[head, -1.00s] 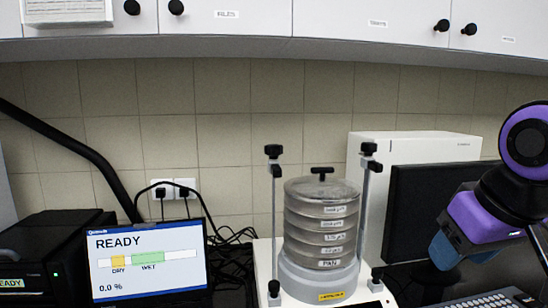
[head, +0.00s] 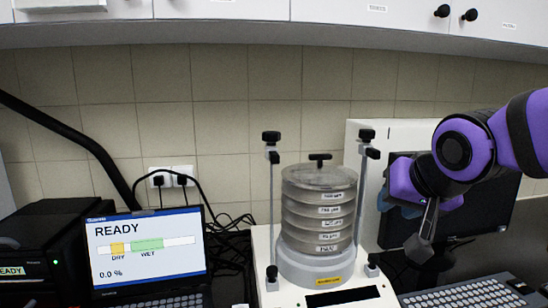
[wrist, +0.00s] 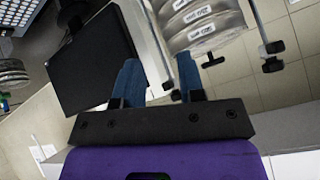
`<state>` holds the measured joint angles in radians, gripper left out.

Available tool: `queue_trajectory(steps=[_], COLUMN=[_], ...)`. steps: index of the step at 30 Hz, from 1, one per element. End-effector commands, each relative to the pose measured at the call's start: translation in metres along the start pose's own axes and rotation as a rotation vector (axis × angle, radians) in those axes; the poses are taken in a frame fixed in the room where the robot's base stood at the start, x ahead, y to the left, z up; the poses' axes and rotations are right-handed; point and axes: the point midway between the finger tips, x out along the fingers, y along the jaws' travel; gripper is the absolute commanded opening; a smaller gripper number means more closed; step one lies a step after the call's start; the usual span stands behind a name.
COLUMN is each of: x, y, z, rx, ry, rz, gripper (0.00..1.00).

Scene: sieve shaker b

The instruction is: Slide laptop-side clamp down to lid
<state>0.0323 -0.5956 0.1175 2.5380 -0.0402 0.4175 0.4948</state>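The laptop-side clamp (head: 272,157) sits near the top of the left rod (head: 273,210), well above the clear lid (head: 320,176) of the sieve stack. In the wrist view, which is turned about upside down, this clamp (wrist: 275,47) is on the right-hand rod. The lid's black knob (wrist: 212,60) also shows there. My gripper (head: 386,200) is right of the shaker, in front of the monitor and apart from both rods. In the wrist view, the blue fingers of my gripper (wrist: 160,82) are spread with nothing held between them.
The right rod has its own clamp (head: 370,152) near its top, between my gripper and the stack. A monitor (head: 485,215) and keyboard (head: 470,296) are at right. The laptop (head: 147,250) is at left. Cabinets (head: 230,8) hang above.

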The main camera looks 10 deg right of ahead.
Motion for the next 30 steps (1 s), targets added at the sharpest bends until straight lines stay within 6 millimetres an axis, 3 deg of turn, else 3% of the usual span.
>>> queue_trajectory(steps=[3,9,18,24,30], x=[0.026,0.057,0.077,0.077,0.083], y=[-0.027,-0.077,-0.143,-0.161,-0.168], z=[-0.019,-0.042,-0.053,-0.053,-0.058], rx=[0.156,0.439,0.837,0.963,0.982], ry=[0.104,0.219,0.188,0.133,0.125], rz=[-0.086,-0.32,-0.74,-0.883,-0.901], gripper=[0.36,0.36,0.36,0.36,0.36])
